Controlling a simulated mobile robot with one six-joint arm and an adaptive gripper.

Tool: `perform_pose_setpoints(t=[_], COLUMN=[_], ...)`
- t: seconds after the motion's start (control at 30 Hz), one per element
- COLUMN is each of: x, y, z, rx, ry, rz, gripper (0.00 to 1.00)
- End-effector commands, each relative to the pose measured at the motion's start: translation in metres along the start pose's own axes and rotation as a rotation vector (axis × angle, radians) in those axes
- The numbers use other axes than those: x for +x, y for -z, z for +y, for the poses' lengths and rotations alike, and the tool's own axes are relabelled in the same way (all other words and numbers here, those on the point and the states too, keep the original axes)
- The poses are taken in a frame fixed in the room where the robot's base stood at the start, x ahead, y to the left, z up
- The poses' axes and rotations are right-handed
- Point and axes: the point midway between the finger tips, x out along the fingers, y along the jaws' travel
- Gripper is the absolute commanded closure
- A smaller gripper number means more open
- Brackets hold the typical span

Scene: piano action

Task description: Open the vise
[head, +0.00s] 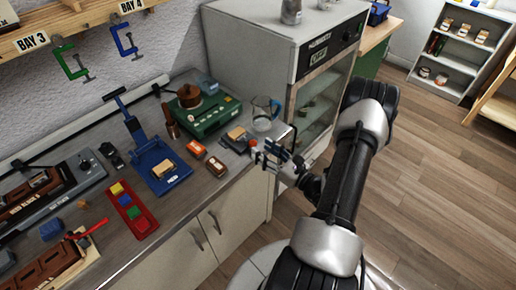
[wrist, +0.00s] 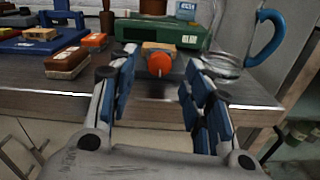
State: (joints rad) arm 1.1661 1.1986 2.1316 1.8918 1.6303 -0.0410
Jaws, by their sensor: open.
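The small vise (head: 236,147) sits at the bench's right front edge, with a tan wooden block (head: 238,133) at its top. Its round orange-red knob (head: 253,142) faces my gripper (head: 268,156). In the wrist view the knob (wrist: 160,63) shows between the two blue-padded fingers of my gripper (wrist: 158,62), with the block (wrist: 161,47) just behind it. The fingers are open, one on each side of the knob, with gaps visible. Whether the knob lies fully between the fingertips or just beyond them I cannot tell. The vise jaws are mostly hidden.
A glass beaker (head: 264,117) with a blue handle in the wrist view stands close by on the right. A green device (head: 200,118) is behind. Orange (head: 196,149) and brown (head: 216,166) blocks lie left. A large cabinet (head: 270,60) rises behind; floor at right is clear.

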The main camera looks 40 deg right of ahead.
Motion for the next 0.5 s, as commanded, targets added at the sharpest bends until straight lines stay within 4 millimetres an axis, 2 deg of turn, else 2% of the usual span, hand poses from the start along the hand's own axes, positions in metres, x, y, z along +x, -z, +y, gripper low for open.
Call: perform_pose_setpoints(t=[0.03,0.2,0.5], x=[0.009,0.028,0.033], y=[0.001,0.000,-0.001], z=[0.002,0.000,0.000], rx=[-0.001,-0.001,0.001], ry=[-0.005,-0.002,0.001], rz=[0.000,0.000,-0.001], gripper=[0.55,0.55,0.55])
